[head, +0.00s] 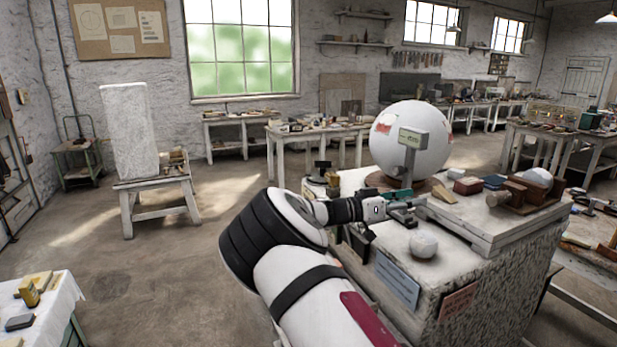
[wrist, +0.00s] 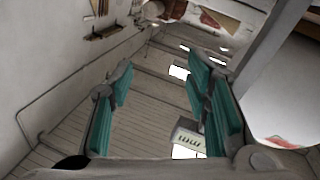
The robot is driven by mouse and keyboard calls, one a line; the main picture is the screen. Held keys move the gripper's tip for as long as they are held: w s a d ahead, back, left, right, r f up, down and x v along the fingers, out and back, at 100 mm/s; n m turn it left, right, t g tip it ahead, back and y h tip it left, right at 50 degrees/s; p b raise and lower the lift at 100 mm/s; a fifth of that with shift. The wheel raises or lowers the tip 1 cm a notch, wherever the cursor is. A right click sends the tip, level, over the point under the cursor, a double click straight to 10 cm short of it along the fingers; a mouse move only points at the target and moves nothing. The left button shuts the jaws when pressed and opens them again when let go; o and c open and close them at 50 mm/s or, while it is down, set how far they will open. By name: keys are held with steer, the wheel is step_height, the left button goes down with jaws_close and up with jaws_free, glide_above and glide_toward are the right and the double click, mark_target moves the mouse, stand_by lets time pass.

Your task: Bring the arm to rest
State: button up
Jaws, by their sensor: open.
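My arm (head: 300,285) reaches from the bottom of the head view toward the stone block in the middle. My gripper (head: 415,200) is over the block's top, near the big white sphere (head: 408,150) and a small grey sign on a post (head: 412,140). In the wrist view my gripper (wrist: 165,95) shows two teal-padded fingers spread apart with nothing between them. The sphere (wrist: 285,100) also shows at the right of the wrist view. A small white ball (head: 423,244) lies on the block's top, in front of my gripper and apart from it.
The stone block (head: 470,290) carries a raised slab (head: 490,222) with small blocks and a wooden cradle holding a pale ball (head: 537,178). A white pillar stands on a stool (head: 158,205) at left. A cloth-covered table (head: 50,310) is at lower left. Open floor (head: 170,270) lies between.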

steer(key=s+d+f+n+g+y, duration=0.1)
steer(key=s+d+g+y, duration=0.15)
steer(key=s+y, duration=0.4)
steer(key=s+d+n+g+y, duration=0.1)
steer(key=s+d+y, duration=0.25)
steer(key=s, duration=0.65)
steer(key=s+a+r+n+t+y, duration=0.2)
steer(key=s+a, duration=0.3)
steer(key=s, duration=0.3)
steer(key=s+a+r+n+t+y, duration=0.2)
steer(key=s+a+n, duration=0.3)
steer(key=s, duration=0.3)
steer(key=s+a+r+n+t+y+b, duration=0.1)
steer(key=s+a+r+n+t+y, duration=0.1)
steer(key=s, duration=0.6)
steer(key=a+n+y, duration=0.1)
steer(key=a+y, duration=0.1)
steer(key=a, duration=0.1)
steer(key=shift+s+a+n+y, duration=0.3)
steer(key=shift+s+n, duration=0.1)
